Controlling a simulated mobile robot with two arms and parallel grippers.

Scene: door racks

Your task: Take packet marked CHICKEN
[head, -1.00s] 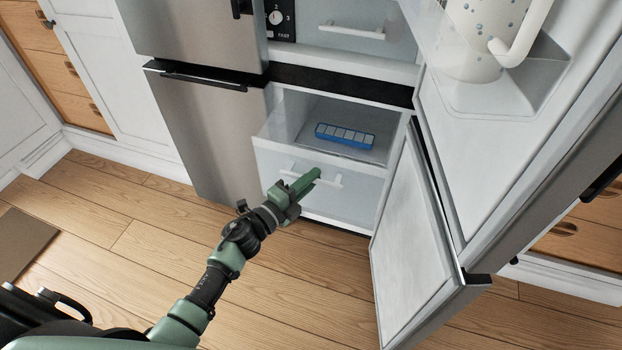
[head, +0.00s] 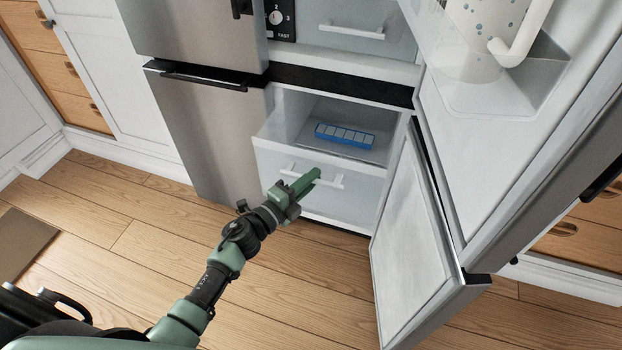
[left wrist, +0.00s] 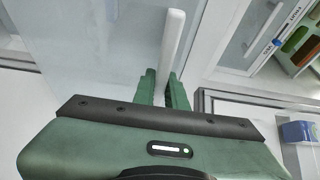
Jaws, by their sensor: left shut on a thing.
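My left gripper (head: 305,183) is shut on the white handle (head: 338,182) of the lower clear freezer drawer (head: 262,158). In the left wrist view the fingers (left wrist: 165,90) close around the handle bar (left wrist: 172,42). The drawer is partly pulled out, and a blue ice-cube tray (head: 345,136) lies in it. I see no packet that I can read as CHICKEN. My right gripper is out of view.
A closed upper drawer (head: 350,32) is above. A closed steel door (head: 205,125) is on the left. The wooden floor (head: 150,235) in front is clear.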

